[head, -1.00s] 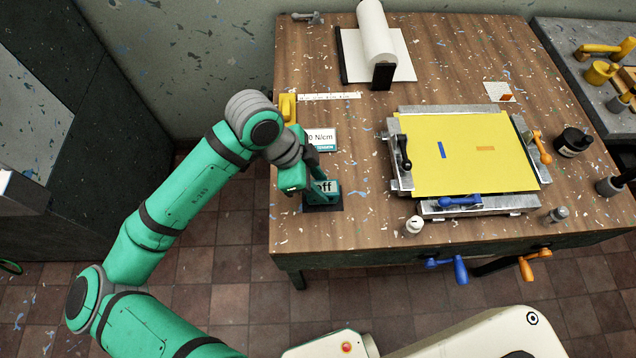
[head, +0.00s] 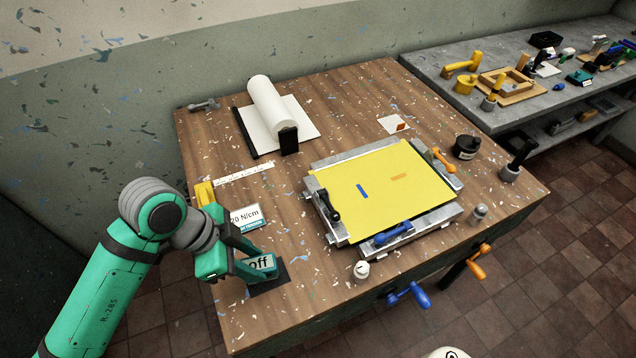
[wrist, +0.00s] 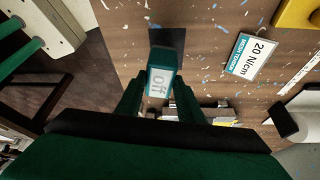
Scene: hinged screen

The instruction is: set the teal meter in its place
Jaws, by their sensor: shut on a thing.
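The teal meter (head: 262,263) has a pale display reading "off". My gripper (head: 248,260) is shut on it near the left front edge of the wooden table. A dark square pad (head: 274,283) shows under and beside the meter in the head view. In the wrist view the meter (wrist: 160,78) is between the two fingers, and part of the dark pad (wrist: 168,40) shows just past its top end. I cannot tell whether the meter touches the pad.
A "20 N/cm" card (head: 246,217) lies close behind the meter, with a yellow block (head: 204,194) and a ruler strip (head: 244,173) beyond. A metal frame with a yellow sheet (head: 385,190) fills the table's middle. A small white-topped pot (head: 361,271) stands in front of it.

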